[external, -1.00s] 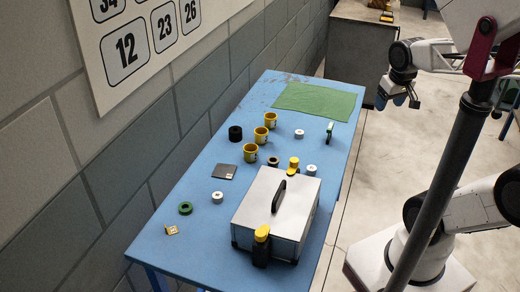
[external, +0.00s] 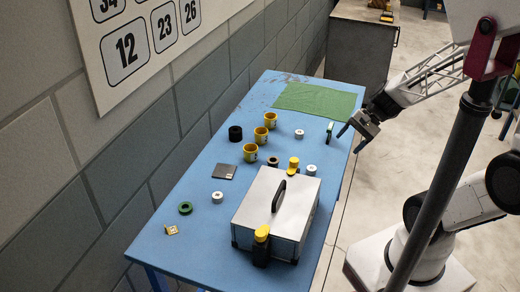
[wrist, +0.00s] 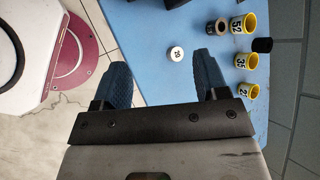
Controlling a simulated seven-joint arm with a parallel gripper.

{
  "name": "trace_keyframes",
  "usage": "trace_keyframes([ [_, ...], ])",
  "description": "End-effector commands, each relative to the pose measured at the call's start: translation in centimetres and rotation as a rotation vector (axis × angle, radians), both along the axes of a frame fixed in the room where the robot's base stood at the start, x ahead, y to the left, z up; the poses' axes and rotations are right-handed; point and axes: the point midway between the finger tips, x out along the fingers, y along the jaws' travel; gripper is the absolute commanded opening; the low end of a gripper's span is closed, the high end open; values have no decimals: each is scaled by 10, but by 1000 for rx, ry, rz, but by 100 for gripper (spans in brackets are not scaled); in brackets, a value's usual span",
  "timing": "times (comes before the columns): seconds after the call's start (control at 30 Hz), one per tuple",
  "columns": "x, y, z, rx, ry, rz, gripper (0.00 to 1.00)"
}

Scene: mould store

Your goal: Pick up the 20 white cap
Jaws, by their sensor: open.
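In the wrist view, a small round white cap (wrist: 175,53) lies flat on the blue table; its tiny mark looks like 20 but is hard to read. My gripper (wrist: 161,62) is open and empty, with the cap showing between the blue fingertips and closer to the right one. In the external view my gripper (external: 351,142) hangs above the table's right edge. That view shows three white caps: far (external: 299,133), middle (external: 311,169) and near (external: 217,197).
Numbered yellow cups (external: 262,135) and a black cap (external: 235,133) stand left of the far caps. A grey case (external: 262,205) with a handle fills the near right. The green mat (external: 318,101) is bare.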

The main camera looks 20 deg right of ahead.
Motion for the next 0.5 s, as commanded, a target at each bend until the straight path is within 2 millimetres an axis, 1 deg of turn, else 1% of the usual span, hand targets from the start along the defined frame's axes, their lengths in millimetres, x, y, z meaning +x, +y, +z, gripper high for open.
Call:
trace_keyframes([
  [0.03, 3, 4, -9, 43, 37, -52, 67],
  [0.23, 18, 15, -39, 214, 165, -272, 67],
  [0.37, 28, 19, -59, 318, 245, -420, 67],
  [0.5, 38, 17, -82, 423, 329, -590, 67],
])
